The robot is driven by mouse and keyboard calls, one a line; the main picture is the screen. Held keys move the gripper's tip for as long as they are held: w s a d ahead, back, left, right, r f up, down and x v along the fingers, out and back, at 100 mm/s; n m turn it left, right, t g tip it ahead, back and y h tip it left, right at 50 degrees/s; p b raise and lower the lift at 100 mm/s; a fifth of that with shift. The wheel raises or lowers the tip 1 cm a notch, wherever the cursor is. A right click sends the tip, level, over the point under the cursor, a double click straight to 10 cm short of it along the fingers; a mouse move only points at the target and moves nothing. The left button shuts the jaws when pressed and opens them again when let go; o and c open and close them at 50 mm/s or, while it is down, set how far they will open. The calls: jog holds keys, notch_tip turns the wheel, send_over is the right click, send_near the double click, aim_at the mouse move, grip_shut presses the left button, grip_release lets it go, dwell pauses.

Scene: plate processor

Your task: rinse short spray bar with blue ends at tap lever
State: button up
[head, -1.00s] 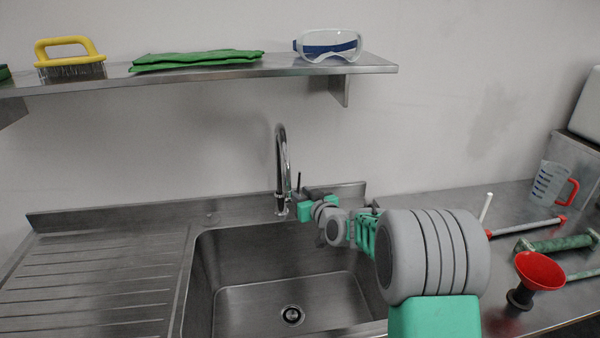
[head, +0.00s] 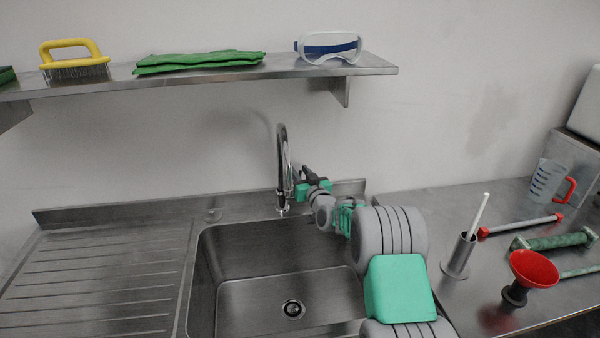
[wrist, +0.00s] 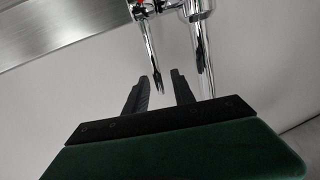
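The chrome tap (head: 282,165) stands upright behind the sink, and it also shows in the wrist view (wrist: 203,50). Its thin lever (wrist: 148,50) has a dark tip that appears in the gap between my fingertips in the wrist view. I cannot tell whether they touch. My gripper (wrist: 160,82) is open with its two black fingers apart, and no bar shows between them. In the head view my gripper (head: 306,185) is beside the tap, on its right. I do not see a spray bar with blue ends in any view.
The steel sink (head: 240,260) looks empty. A bar with red ends (head: 520,226), a metal holder (head: 458,258) with a white rod, a red funnel (head: 535,268), a green-ended bar (head: 558,242) and a jug (head: 545,180) stand right. The ribbed drainboard (head: 100,285) is clear.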

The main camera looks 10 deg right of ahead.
grip_shut()
dwell(1.3)
